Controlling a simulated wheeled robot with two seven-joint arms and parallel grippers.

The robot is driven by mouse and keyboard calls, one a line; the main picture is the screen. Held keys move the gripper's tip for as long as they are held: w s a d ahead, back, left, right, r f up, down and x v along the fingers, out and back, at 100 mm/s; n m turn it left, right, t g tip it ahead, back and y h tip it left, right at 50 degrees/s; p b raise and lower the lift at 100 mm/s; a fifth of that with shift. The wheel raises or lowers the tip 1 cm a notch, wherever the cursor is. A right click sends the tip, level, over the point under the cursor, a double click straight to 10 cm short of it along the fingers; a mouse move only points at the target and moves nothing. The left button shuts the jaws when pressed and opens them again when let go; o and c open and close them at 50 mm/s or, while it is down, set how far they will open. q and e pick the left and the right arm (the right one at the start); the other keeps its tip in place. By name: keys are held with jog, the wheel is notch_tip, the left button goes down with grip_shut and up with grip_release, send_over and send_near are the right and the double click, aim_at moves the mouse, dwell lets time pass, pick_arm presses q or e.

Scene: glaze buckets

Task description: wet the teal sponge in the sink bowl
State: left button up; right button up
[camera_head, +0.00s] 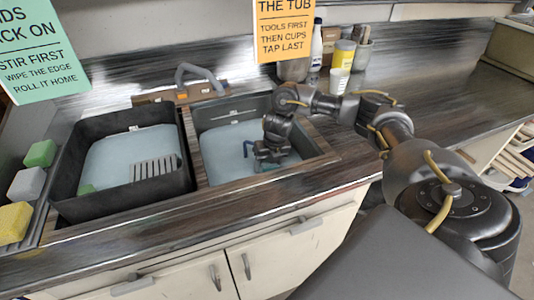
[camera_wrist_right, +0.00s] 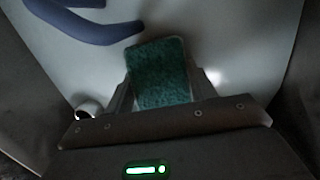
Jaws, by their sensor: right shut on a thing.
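My right gripper (camera_head: 270,160) reaches down into the right-hand sink bowl (camera_head: 227,108). In the right wrist view its fingers (camera_wrist_right: 160,92) are shut on the teal sponge (camera_wrist_right: 160,72), one finger on each side. The sponge's far end sticks out past the fingertips, over the pale bowl interior. In the head view the gripper hides the sponge. I cannot tell whether the sponge touches the water or the bowl's floor. My left gripper is in neither view.
A blue curved object (camera_wrist_right: 92,27) lies in the bowl close to the sponge. A dark tub (camera_head: 67,165) with a grate (camera_head: 155,168) stands to the left. A faucet (camera_head: 198,72) rises behind. Green (camera_head: 40,153), white (camera_head: 28,183) and yellow (camera_head: 13,222) blocks line the left edge.

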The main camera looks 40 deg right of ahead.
notch_tip(320, 180, up, 4)
jog(key=p, duration=0.3)
jog(key=shift+r, duration=0.1)
pick_arm(q)
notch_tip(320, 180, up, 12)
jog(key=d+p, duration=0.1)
jog(key=p, duration=0.7)
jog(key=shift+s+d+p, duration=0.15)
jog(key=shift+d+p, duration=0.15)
pick_arm(e)
notch_tip(320, 180, up, 10)
jog(key=shift+f, duration=0.2)
pick_arm(q)
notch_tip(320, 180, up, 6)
jog(key=p, duration=0.6)
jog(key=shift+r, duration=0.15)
pick_arm(e)
notch_tip(320, 180, up, 8)
jog(key=shift+f, duration=0.2)
